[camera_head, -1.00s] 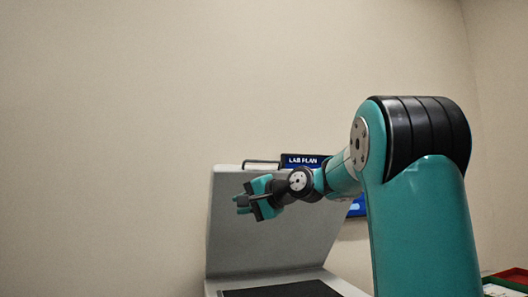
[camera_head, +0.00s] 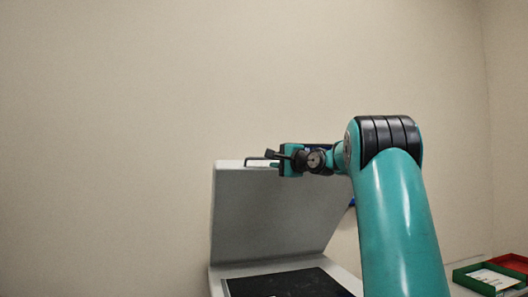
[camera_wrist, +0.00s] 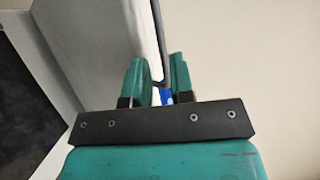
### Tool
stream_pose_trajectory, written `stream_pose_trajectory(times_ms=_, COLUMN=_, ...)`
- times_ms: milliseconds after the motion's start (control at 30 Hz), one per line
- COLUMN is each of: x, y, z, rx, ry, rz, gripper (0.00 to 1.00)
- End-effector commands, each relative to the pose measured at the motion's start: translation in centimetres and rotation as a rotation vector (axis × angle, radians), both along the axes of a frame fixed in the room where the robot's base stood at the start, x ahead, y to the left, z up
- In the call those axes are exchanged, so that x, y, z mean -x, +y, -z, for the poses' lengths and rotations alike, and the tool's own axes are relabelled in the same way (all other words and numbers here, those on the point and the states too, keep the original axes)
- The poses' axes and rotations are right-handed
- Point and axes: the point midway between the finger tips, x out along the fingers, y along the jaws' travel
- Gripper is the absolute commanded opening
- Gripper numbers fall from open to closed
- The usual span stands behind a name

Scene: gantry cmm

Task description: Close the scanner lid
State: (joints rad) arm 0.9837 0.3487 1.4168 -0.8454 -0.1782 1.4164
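The scanner (camera_head: 285,268) has its pale grey lid (camera_head: 270,215) raised, tilted back over the dark glass bed (camera_head: 285,284). A thin dark handle (camera_head: 257,159) runs along the lid's top edge. My gripper (camera_head: 278,161) is at the right part of this handle. In the wrist view the two teal fingers of my gripper (camera_wrist: 158,68) stand apart, with the dark handle bar (camera_wrist: 158,35) reaching between them. A gap shows beside the bar, so the fingers look open around it. The lid (camera_wrist: 95,40) lies left of the fingers there.
A green tray (camera_head: 474,281) and a red tray (camera_head: 514,263) sit at the lower right. A plain wall (camera_head: 110,120) stands behind the scanner. The space above the lid is clear.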

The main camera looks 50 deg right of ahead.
Motion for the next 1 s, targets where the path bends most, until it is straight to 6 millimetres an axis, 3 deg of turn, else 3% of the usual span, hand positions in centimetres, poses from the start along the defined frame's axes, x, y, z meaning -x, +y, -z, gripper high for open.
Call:
stream_pose_trajectory(times_ms=100, x=-2.4, y=-0.5, z=-0.6, rx=-0.001, ry=0.001, rz=-0.001, gripper=0.22)
stream_pose_trajectory(times_ms=333, x=-5.1, y=-1.0, z=-0.4, rx=0.000, ry=0.001, rz=0.002, gripper=0.22)
stream_pose_trajectory(times_ms=700, x=-5.7, y=-1.1, z=-0.3, rx=0.001, ry=0.000, rz=0.003, gripper=0.22)
stream_pose_trajectory(times_ms=800, x=-5.7, y=-1.0, z=-0.3, rx=0.001, ry=0.000, rz=0.002, gripper=0.01)
stream_pose_trajectory(times_ms=933, x=-5.7, y=-1.0, z=-0.3, rx=0.001, ry=0.000, rz=0.002, gripper=0.00)
stream_pose_trajectory(times_ms=967, x=-5.7, y=0.5, z=-0.4, rx=0.000, ry=0.000, rz=-0.002, gripper=0.00)
stream_pose_trajectory(times_ms=1000, x=-5.7, y=-0.2, z=-0.2, rx=0.001, ry=0.001, rz=0.000, gripper=0.00)
